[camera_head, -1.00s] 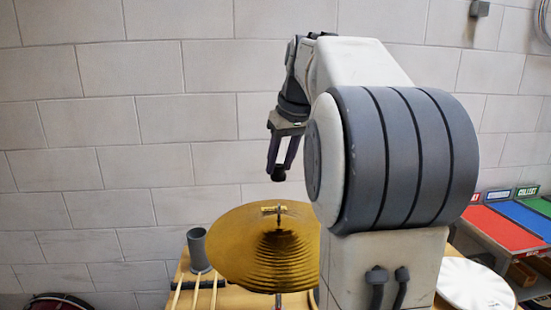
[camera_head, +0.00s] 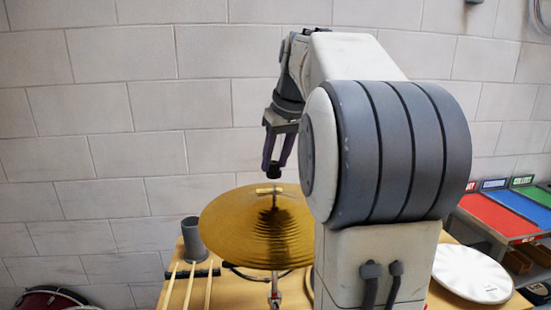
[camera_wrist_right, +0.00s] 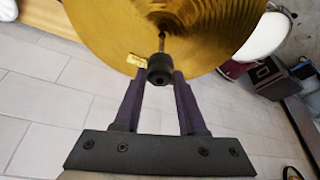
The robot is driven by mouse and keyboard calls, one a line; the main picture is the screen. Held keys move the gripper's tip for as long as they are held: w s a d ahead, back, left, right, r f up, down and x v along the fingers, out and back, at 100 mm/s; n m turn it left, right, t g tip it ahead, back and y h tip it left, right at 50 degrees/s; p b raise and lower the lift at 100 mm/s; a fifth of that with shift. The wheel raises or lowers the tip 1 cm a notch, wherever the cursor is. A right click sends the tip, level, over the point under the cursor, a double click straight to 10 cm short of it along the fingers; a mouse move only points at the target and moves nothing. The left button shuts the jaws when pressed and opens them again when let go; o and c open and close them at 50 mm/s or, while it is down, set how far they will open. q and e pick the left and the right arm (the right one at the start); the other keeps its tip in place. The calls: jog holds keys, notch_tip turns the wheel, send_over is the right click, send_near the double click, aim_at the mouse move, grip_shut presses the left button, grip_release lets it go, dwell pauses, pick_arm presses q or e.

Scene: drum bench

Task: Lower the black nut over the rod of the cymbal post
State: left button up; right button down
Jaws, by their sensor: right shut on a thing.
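My right gripper (camera_head: 273,168) points down above the brass cymbal (camera_head: 245,228), its purple fingers shut on the black nut (camera_head: 272,173). The right wrist view shows the nut (camera_wrist_right: 160,70) between the fingertips. The thin rod (camera_wrist_right: 163,42) of the cymbal post lines up with the nut there. In the head view a small gap shows between the nut and the tan piece (camera_head: 268,190) at the cymbal's top. I cannot tell whether the rod's tip is inside the nut. The lower stand (camera_head: 274,292) shows below the cymbal. My left gripper is not in view.
A grey cup (camera_head: 192,240) and several drumsticks (camera_head: 189,286) are on the wooden bench left of the cymbal. A white round drum pad (camera_head: 470,273) lies at the right. Coloured trays (camera_head: 495,212) stand farther right. My right arm hides part of the bench.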

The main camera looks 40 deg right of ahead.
aim_at(278, 174)
jog(key=shift+f+b, duration=2.2)
jog(key=shift+f, duration=0.7)
jog(key=shift+c, duration=2)
grip_release()
jog(key=v, duration=1)
jog(key=shift+r+p, duration=0.2)
jog(key=shift+p, duration=0.1)
jog(key=shift+s+a, duration=0.1)
jog(key=shift+s, duration=0.05)
